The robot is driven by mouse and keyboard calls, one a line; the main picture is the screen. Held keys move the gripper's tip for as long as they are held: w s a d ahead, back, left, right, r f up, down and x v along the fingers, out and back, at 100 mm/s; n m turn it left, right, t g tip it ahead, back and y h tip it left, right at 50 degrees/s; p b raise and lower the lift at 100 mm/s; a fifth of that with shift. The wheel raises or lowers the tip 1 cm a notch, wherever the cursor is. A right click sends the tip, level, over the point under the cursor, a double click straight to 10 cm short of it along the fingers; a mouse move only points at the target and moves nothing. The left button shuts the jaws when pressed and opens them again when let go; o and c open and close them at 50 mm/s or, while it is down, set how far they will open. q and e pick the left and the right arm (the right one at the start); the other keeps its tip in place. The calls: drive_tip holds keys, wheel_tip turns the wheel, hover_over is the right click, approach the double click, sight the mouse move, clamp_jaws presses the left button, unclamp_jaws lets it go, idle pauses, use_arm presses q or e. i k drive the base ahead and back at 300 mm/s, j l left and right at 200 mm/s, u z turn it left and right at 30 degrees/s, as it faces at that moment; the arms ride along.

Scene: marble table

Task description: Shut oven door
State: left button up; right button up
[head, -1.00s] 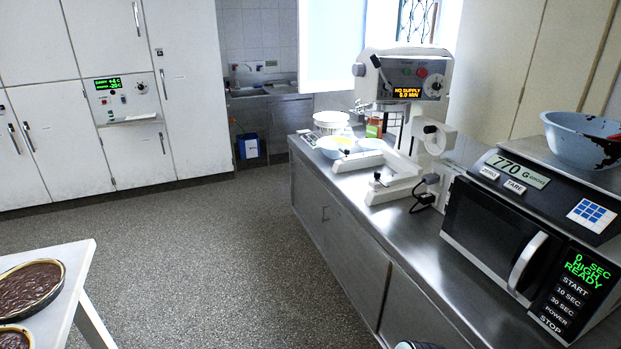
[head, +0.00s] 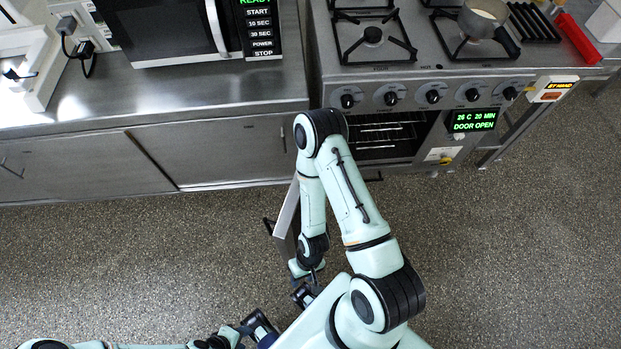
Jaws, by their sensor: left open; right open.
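The oven (head: 480,110) stands at the upper right under a stove top, and its display reads DOOR OPEN. Its oven door (head: 287,214) stands open, swung out from the left side of the oven toward me and seen nearly edge-on. A dark handle (head: 268,227) shows on the door's left side. My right arm crosses in front of the oven opening and hides part of the door. My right gripper (head: 304,293) is open, low by the door's near end; I cannot tell whether it touches. My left gripper (head: 260,324) is open at the bottom, left of the right one.
Wire racks (head: 385,130) show inside the oven. A pot (head: 482,18) sits on the stove top. A steel counter (head: 190,95) with a microwave (head: 170,28) runs along the left. The speckled floor (head: 130,250) is clear on both sides of my arms.

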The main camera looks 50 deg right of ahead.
sight(282, 234)
drive_tip(key=i+j+z, duration=0.1)
drive_tip(key=z, duration=0.3)
drive_tip(key=j+z, duration=0.15)
drive_tip(key=z, duration=0.2)
drive_tip(key=i+j+z, duration=0.1)
drive_tip(key=z, duration=0.3)
drive_tip(key=j+z, duration=0.6)
drive_tip(key=z, duration=0.15)
drive_tip(key=i+j+z, duration=0.1)
drive_tip(key=j+z, duration=0.15)
drive_tip(key=z, duration=0.15)
drive_tip(key=j+z, duration=0.35)
drive_tip(key=k+j+z, duration=0.2)
drive_tip(key=k, duration=0.25)
drive_tip(key=i+j+u, duration=0.1)
drive_tip(key=j, duration=0.3)
drive_tip(key=i+j, duration=0.2)
drive_tip(key=j, duration=0.2)
drive_tip(key=k+u, duration=0.05)
